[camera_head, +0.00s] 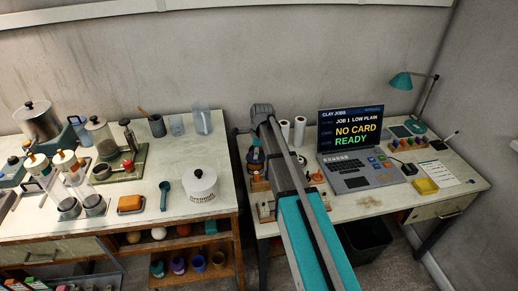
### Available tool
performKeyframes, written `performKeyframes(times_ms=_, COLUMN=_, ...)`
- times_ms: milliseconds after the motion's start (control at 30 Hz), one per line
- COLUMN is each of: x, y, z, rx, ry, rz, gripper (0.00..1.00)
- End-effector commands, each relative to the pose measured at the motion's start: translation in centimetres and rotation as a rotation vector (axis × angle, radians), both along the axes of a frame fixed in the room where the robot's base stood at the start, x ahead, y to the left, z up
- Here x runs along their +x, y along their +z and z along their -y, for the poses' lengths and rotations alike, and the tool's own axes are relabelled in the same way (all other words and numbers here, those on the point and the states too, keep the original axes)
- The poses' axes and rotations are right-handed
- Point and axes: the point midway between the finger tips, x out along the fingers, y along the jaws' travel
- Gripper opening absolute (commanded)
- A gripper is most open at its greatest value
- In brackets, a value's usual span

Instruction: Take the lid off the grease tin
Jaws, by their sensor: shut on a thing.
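My arm reaches from the bottom of the picture over the left end of the right-hand table. My gripper (256,162) is small and dark beneath the arm's far end, low over that end of the table. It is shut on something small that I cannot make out. My own arm hides part of this area. I cannot pick out the grease tin or its lid for certain among the small things there, nor tell whether lid and tin touch.
The right-hand table bears a laptop (356,154), a teal lamp (402,81), white rolls (299,131) and a yellow block (425,186). The left-hand table holds a white round container (201,184), an orange block (130,204) and jars. A narrow gap parts the tables.

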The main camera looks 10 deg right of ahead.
Motion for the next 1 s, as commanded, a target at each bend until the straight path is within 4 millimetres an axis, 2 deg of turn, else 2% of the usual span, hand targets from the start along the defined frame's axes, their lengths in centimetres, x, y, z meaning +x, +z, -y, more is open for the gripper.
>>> performKeyframes(times_ms=33, x=-0.8, y=1.3, z=-0.1, rx=0.0, ry=0.0, rz=0.0, gripper=0.0)
performKeyframes(times_ms=300, x=-6.1, y=3.5, z=-0.8, rx=0.0, ry=0.001, rz=0.0, gripper=0.0)
performKeyframes(times_ms=500, x=-8.5, y=4.4, z=-1.1, rx=0.0, ry=0.001, rz=0.0, gripper=0.0)
performKeyframes(times_ms=700, x=-9.5, y=4.8, z=-1.3, rx=0.0, ry=0.001, rz=0.0, gripper=0.0)
performKeyframes(times_ms=1000, x=-9.6, y=4.8, z=-1.3, rx=0.0, ry=0.001, rz=0.0, gripper=0.0)
